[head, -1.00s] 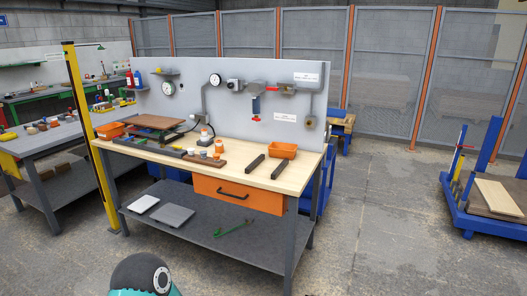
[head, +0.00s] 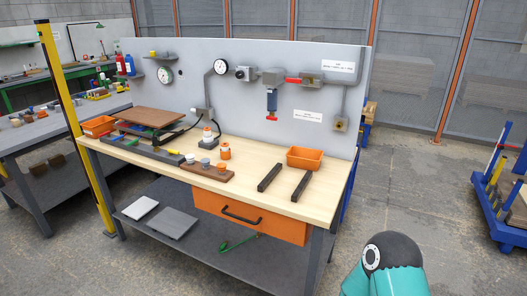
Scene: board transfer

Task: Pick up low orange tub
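A low orange tub (head: 305,158) stands on the wooden workbench top (head: 228,197), near its right end and close to the grey back panel. It looks empty. A second orange tub (head: 98,126) stands at the bench's left end, beside a raised brown board. Neither of my grippers is in view. Only a teal and dark part of one of my arms shows at the bottom right, apart from the bench.
Two dark bars (head: 269,177) lie just in front of the right tub. A brown block with small jars (head: 207,172) lies mid-bench. A yellow post (head: 66,130) stands at the left corner. Pipes and a gauge (head: 221,67) hang on the panel. A blue cart (head: 505,200) stands right.

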